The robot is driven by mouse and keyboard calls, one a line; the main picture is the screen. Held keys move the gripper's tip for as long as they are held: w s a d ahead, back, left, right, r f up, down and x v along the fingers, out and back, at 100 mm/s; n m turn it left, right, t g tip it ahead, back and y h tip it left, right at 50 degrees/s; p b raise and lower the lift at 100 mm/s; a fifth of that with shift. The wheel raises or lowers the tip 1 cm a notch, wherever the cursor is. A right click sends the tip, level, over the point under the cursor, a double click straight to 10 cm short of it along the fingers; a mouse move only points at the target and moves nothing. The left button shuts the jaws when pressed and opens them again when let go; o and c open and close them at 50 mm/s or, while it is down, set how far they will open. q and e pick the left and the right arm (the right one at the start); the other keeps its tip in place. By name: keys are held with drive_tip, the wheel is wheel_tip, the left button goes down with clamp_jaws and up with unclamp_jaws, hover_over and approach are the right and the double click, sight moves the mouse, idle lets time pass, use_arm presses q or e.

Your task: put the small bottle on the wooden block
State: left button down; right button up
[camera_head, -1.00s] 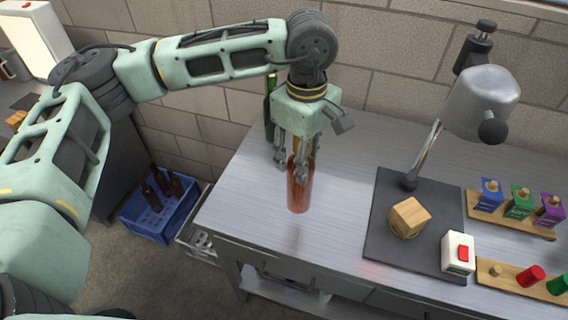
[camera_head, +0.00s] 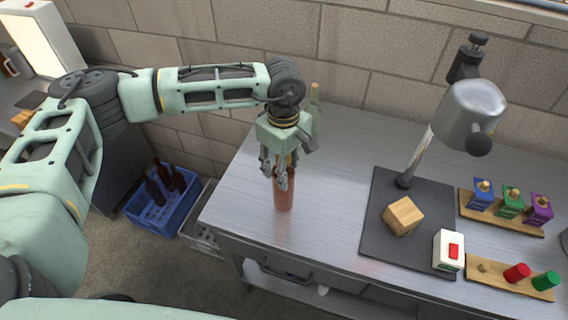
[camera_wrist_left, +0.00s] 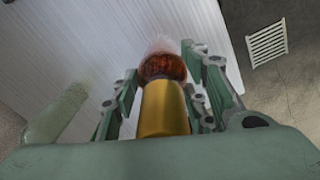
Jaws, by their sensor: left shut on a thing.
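The small bottle (camera_head: 284,192) is reddish-brown and upright near the table's front left. My left gripper (camera_head: 277,172) is shut on its upper part from above. In the left wrist view the bottle's gold neck (camera_wrist_left: 164,110) and amber body (camera_wrist_left: 162,67) lie between the fingers (camera_wrist_left: 163,92). I cannot tell whether its base touches the table. The wooden block (camera_head: 404,216) is a light cube on the dark mat, to the right of the bottle, with nothing on top. My right gripper is not in view.
The dark mat (camera_head: 380,245) carries a lamp-like metal device (camera_head: 468,112) behind the block and a white box with a red button (camera_head: 449,250) to its right. A pale bottle (camera_head: 315,108) stands behind my gripper. Table between bottle and mat is clear.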

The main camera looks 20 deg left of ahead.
use_arm(q)
drive_tip(key=shift+f, duration=0.1)
drive_tip(key=c, duration=1)
unclamp_jaws()
